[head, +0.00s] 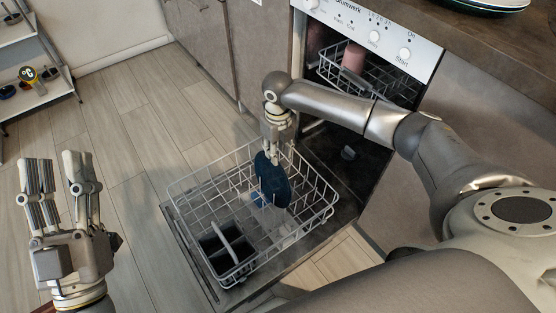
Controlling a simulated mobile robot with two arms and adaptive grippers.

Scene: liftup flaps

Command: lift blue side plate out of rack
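The dark blue side plate (273,184) stands on edge, tilted, in the white wire lower rack (330,201) of the open dishwasher. My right gripper (272,150) reaches down from above to the plate's upper edge. Its fingers are close together and look shut on that edge, partly hiding it. The plate's lower part is among the rack wires. My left gripper (60,190) is at the far left, pointing up, with its fingers apart and empty, away from the rack.
A dark cutlery basket (222,250) sits in the rack's near left part. The upper rack (372,75) holds a pink cup (353,57). A counter (505,50) is at upper right, and a shelf unit (35,95) at upper left. The floor left of the dishwasher door is clear.

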